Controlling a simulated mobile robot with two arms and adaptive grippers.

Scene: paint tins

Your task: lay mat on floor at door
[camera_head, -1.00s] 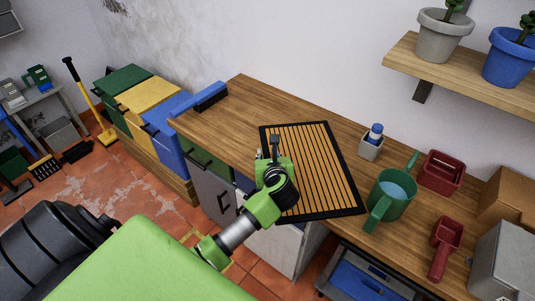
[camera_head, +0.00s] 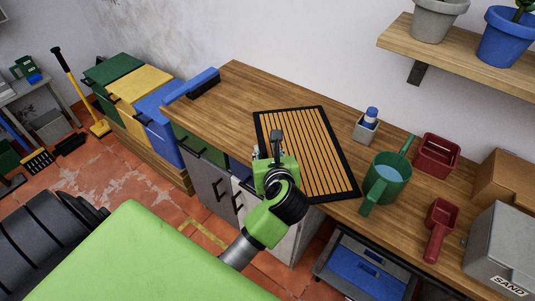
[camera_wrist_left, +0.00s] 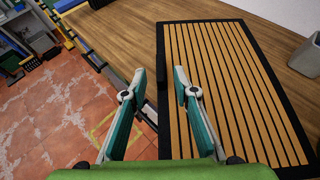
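The mat (camera_head: 325,158), with tan slats and a black border, lies flat on the wooden counter. It also shows in the left wrist view (camera_wrist_left: 222,75). My left gripper (camera_head: 274,140) is over the mat's left, front-side edge in the head view. In the left wrist view my left gripper (camera_wrist_left: 160,80) has its two fingers apart, with the mat's black border between them and nothing visibly clamped. I cannot tell whether the fingers touch the mat. No door shows. A yellow outline (camera_wrist_left: 102,128) marks the tiled floor beside the counter. My right gripper is not in view.
A green watering can (camera_head: 386,180), a small grey pot with a bottle (camera_head: 365,127), a red box (camera_head: 437,155) and a red scoop (camera_head: 437,228) stand right of the mat. An open blue drawer (camera_head: 360,268) juts out below.

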